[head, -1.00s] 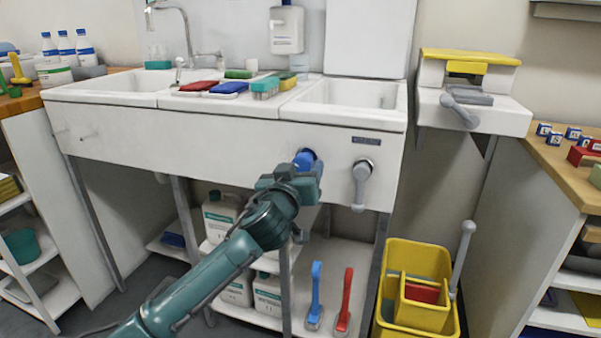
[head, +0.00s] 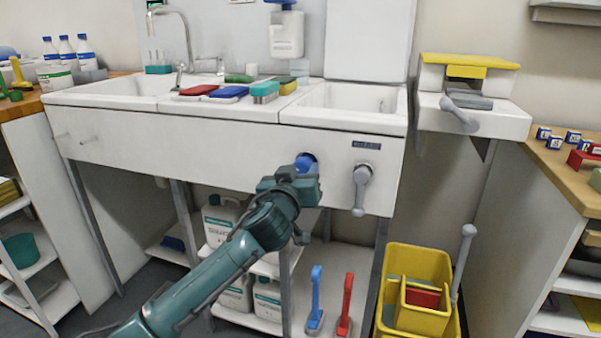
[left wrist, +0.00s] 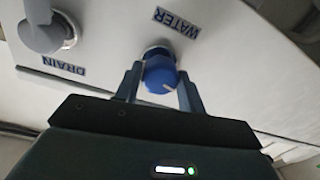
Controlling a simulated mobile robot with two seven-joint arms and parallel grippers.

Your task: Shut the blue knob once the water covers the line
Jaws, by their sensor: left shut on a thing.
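The blue knob (head: 306,162) sits on the white front panel of the sink unit, under the right basin. In the left wrist view the blue knob (left wrist: 160,76) lies between my two fingers, by a label reading WATER. My left gripper (head: 298,176) is shut on it; the same gripper (left wrist: 158,88) shows in the wrist view. The right basin (head: 345,98) is seen from a low angle; I cannot make out water or a line in it. My right gripper is not in view.
A grey drain lever (head: 361,187) is on the same panel, right of the knob; its label (left wrist: 64,66) reads DRAIN. Brushes (head: 228,91) lie on the ledge between the basins. Below stand white jugs (head: 220,215), and a yellow bucket (head: 420,262) is at the right.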

